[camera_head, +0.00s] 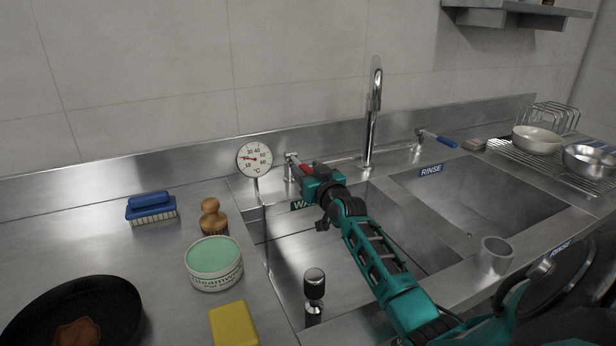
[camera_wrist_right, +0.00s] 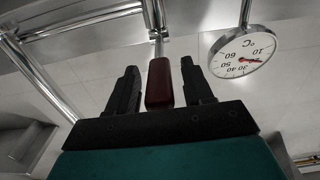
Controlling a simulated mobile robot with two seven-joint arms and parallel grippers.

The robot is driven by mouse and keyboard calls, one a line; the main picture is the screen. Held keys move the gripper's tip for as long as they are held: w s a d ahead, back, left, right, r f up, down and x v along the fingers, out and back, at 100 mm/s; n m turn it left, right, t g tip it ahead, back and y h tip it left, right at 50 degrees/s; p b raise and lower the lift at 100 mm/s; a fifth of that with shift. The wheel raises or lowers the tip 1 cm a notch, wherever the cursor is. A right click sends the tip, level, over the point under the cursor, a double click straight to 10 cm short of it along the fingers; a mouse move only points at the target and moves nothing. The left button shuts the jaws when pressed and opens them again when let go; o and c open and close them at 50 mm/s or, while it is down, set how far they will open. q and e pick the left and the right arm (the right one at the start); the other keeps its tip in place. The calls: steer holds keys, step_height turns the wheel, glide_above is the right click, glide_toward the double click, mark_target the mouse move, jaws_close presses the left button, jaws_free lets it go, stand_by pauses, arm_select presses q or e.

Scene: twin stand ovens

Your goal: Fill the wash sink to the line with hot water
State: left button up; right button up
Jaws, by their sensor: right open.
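The wash sink (camera_head: 290,262) is the left basin, partly hidden by my right arm; I cannot make out a fill line or water in it. The tap spout (camera_head: 372,125) stands upright behind the two basins. My right gripper (camera_head: 304,172) is at the red tap handle (camera_head: 306,168). In the right wrist view, the open gripper (camera_wrist_right: 159,68) has the red handle (camera_wrist_right: 160,84) between its fingers, with gaps visible on both sides. A dial thermometer (camera_head: 254,158) stands at the wash sink's back left, its needle at the low end. My left gripper is out of view.
The rinse basin (camera_head: 480,205) is to the right, with a blue tap handle (camera_head: 438,139) behind it. A black knobbed post (camera_head: 314,284) stands at the wash sink's front. A brush (camera_head: 151,206), a tub (camera_head: 213,262) and a yellow sponge (camera_head: 233,325) occupy the left counter.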

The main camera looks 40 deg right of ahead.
jaws_close()
stand_by(0.5)
